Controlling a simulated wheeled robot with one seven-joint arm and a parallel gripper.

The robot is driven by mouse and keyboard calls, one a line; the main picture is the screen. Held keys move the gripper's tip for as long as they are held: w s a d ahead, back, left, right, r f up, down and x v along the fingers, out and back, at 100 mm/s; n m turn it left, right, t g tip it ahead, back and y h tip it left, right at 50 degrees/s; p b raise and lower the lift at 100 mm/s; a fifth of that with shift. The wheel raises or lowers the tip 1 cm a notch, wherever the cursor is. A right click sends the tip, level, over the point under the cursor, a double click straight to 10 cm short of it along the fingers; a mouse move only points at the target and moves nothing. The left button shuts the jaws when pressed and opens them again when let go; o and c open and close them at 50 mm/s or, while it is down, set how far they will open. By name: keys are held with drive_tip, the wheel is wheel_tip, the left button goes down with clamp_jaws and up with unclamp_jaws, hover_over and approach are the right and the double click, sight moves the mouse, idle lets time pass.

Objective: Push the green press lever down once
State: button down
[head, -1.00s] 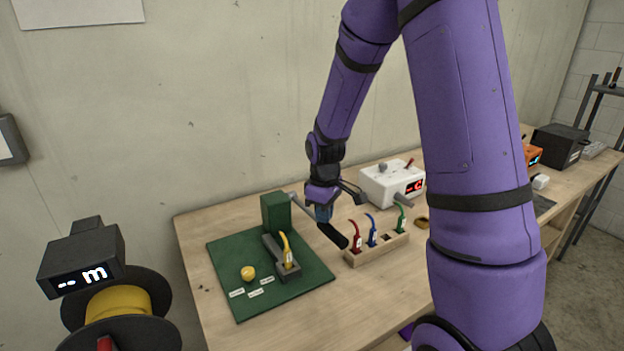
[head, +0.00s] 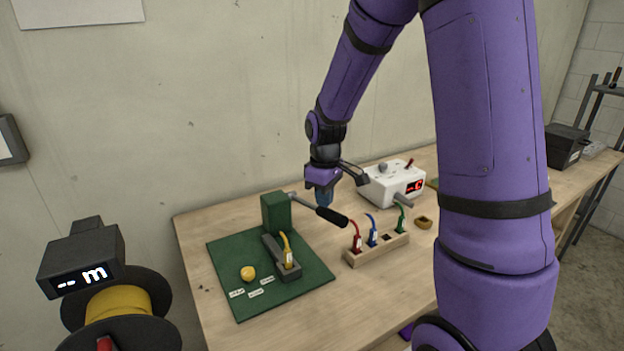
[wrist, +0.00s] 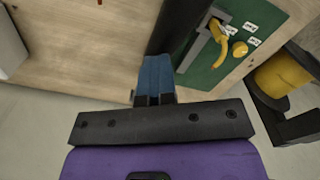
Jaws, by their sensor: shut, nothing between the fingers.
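The green press (head: 275,212) stands at the back of a green mat on the bench. Its lever is a grey rod with a black grip (head: 331,215), sticking out to the right and sloping slightly down. My gripper (head: 322,198) is shut and empty, with its blue fingers pointing down just above or behind the lever near the grip. I cannot tell whether they touch it. In the wrist view the blue fingers (wrist: 155,78) are together, and the black grip (wrist: 177,28) shows beside them. A yellow cable plug (head: 288,252) sits in the grey fixture below the press.
A yellow knob (head: 248,273) and small labels lie on the green mat (head: 240,302). A wooden rack (head: 376,250) with red, blue and green plugs stands right of the lever. A white instrument box (head: 392,184) is behind it. A yellow spool (head: 118,305) is at lower left.

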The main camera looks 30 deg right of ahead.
wheel_tip(320, 180, up, 12)
drive_tip(key=shift+r, duration=0.25)
idle(1.5)
idle(0.3)
drive_tip(key=s+a+r+m+t, duration=0.1)
drive_tip(key=s+a+r+m, duration=0.1)
drive_tip(key=s, duration=0.6)
drive_tip(key=s+a+r+m+t, duration=0.2)
drive_tip(key=s+r, duration=0.1)
drive_tip(key=s, duration=0.4)
drive_tip(key=s+a+r+m+t, duration=0.2)
drive_tip(key=s+r, duration=0.1)
drive_tip(key=s, duration=0.5)
drive_tip(key=shift+s+a, duration=0.3)
drive_tip(key=shift+s, duration=0.05)
